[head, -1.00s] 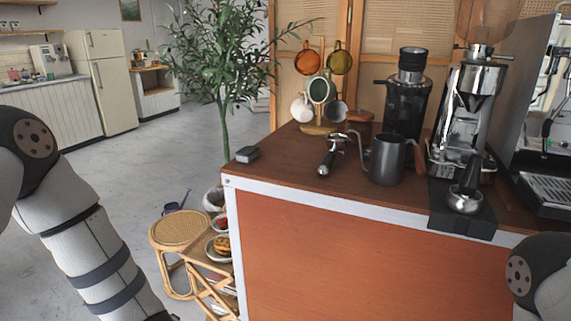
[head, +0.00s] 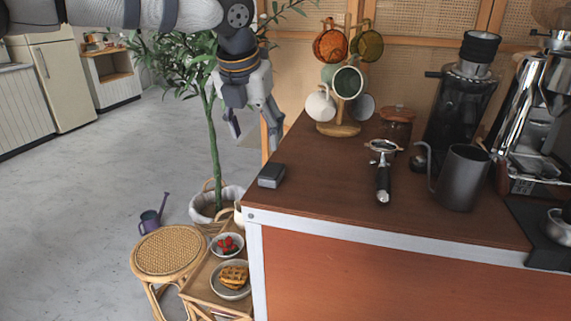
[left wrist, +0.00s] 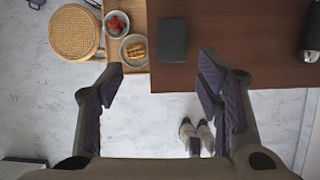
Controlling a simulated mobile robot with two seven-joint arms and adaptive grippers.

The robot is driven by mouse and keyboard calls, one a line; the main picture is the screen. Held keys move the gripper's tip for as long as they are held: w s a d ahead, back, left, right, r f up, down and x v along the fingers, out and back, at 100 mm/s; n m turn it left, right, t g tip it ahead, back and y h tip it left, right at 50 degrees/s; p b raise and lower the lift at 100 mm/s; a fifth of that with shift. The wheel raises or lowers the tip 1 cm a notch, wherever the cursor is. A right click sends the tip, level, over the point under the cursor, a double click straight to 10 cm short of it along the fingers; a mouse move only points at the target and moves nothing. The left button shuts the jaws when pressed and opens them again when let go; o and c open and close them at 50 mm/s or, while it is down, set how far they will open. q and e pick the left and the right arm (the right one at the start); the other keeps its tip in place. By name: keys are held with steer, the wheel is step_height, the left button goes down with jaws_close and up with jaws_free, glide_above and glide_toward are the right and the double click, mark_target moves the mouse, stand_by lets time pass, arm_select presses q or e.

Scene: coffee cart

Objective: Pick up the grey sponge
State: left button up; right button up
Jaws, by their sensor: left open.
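The grey sponge (head: 271,175) is a small dark grey block lying flat on the brown counter top (head: 330,205), close to its left edge. In the left wrist view the sponge (left wrist: 172,40) is a dark rectangle beyond the fingertips, between their lines. My left gripper (head: 255,136) is open and empty, pointing down above and slightly left of the sponge in the head view, apart from it. In the left wrist view its two fingers (left wrist: 160,77) are spread wide. My right gripper is not in view.
A mug tree (head: 338,128) with several mugs stands behind the sponge. A portafilter (head: 383,175) and a grey kettle (head: 461,178) are to the right. A rattan stool (head: 168,250), a waffle plate (head: 232,280) and a potted plant (head: 212,150) are left of the counter.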

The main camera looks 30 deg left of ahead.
mark_target(270, 171)
arm_select(q)
steer(key=x, duration=0.3)
steer(key=d+b+x, duration=0.1)
steer(key=x, duration=0.7)
steer(key=shift+d+f, duration=0.25)
steer(key=shift+d, duration=0.15)
steer(key=shift+r, duration=0.1)
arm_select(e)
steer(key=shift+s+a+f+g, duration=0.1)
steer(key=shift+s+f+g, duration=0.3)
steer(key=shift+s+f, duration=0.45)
arm_select(q)
steer(key=c, duration=1.1)
